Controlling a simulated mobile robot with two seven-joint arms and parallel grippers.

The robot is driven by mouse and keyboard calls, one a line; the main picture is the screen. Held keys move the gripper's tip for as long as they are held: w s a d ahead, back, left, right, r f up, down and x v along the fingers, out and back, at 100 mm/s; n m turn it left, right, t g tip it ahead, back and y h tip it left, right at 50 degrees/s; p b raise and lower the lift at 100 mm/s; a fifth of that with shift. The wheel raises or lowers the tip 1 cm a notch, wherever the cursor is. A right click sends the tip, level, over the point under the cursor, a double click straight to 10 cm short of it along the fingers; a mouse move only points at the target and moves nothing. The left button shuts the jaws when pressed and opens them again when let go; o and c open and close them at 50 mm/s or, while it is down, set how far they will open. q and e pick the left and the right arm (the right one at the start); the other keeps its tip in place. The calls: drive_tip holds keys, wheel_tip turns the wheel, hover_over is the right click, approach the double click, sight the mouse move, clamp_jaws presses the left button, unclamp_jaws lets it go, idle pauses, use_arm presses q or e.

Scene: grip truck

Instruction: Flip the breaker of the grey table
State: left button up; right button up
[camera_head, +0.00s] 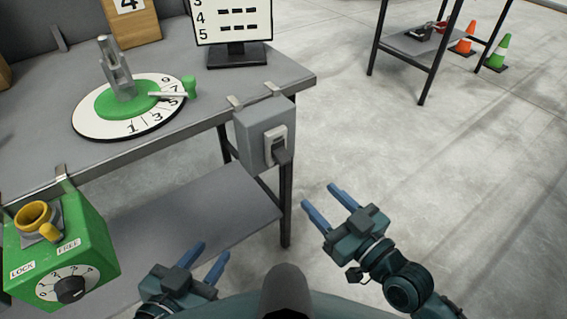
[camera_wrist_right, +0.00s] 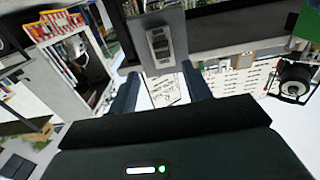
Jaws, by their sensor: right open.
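The grey table (camera_head: 205,130) stands at the left in the head view. A grey breaker box (camera_head: 255,125) hangs at its front right corner, with a light switch plate and dark lever (camera_head: 279,150) on its face. The breaker also shows in the right wrist view (camera_wrist_right: 145,30), ahead of the fingers. My right gripper (camera_head: 317,198) is open and empty, to the right of and below the breaker, apart from it; its blue fingers also show in the right wrist view (camera_wrist_right: 158,80). My left gripper (camera_head: 212,250) is open and empty, low in front of the table.
A green box (camera_head: 95,235) with a dial and yellow knob hangs on the table's front edge. A numbered wheel (camera_head: 95,122) and a display (camera_head: 236,55) stand on top. A lower shelf (camera_head: 200,225) lies beneath. Open floor is to the right, with cones (camera_head: 497,50) behind.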

sight(282, 156)
drive_tip(key=b+x, duration=0.1)
drive_tip(key=x, duration=1)
drive_tip(key=shift+w+a, duration=0.2)
drive_tip(key=shift+w, duration=0.1)
